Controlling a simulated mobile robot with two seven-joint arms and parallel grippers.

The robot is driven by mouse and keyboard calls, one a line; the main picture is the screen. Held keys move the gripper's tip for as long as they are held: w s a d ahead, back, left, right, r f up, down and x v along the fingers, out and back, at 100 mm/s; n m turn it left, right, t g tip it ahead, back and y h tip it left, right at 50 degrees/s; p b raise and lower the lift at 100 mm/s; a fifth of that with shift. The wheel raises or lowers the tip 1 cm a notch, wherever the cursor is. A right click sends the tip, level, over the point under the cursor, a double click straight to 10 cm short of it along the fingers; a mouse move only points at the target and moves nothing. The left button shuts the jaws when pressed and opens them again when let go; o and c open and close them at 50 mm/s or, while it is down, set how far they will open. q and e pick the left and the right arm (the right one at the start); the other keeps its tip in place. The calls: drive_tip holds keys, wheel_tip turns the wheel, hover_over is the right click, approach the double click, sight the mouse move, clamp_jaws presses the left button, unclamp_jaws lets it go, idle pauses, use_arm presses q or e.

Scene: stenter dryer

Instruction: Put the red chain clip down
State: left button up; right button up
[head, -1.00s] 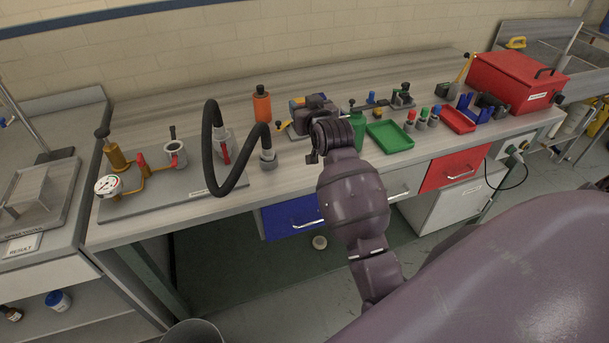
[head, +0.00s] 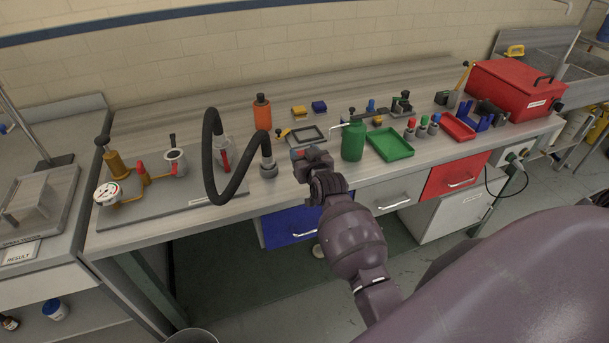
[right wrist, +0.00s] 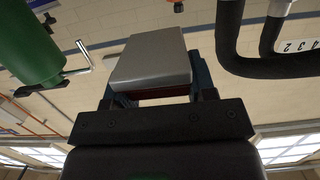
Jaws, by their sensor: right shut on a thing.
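My right gripper (head: 300,157) is over the front edge of the bench, just left of the green bottle. In the right wrist view its jaws (right wrist: 155,88) are shut on a block with a grey face (right wrist: 152,58) and a dark red strip below it. I take this block to be the red chain clip. In the head view only a small bit of red, the clip (head: 297,154), shows at the fingertips. I cannot tell whether the clip touches the bench. My left gripper is not in view.
The green bottle (head: 353,141) with a spout stands close on the right. A black hose (head: 208,150) arches on the left. Behind the gripper are a dark-framed plate (head: 307,135), a yellow block (head: 299,111) and a blue block (head: 319,107). A green tray (head: 390,144) lies further right.

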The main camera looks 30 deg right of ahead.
drive_tip(key=shift+f, duration=3.6)
drive_tip(key=shift+f, duration=0.15)
drive_tip(key=o, duration=1)
drive_tip(key=shift+o, duration=0.2)
drive_tip(key=shift+f, duration=0.1)
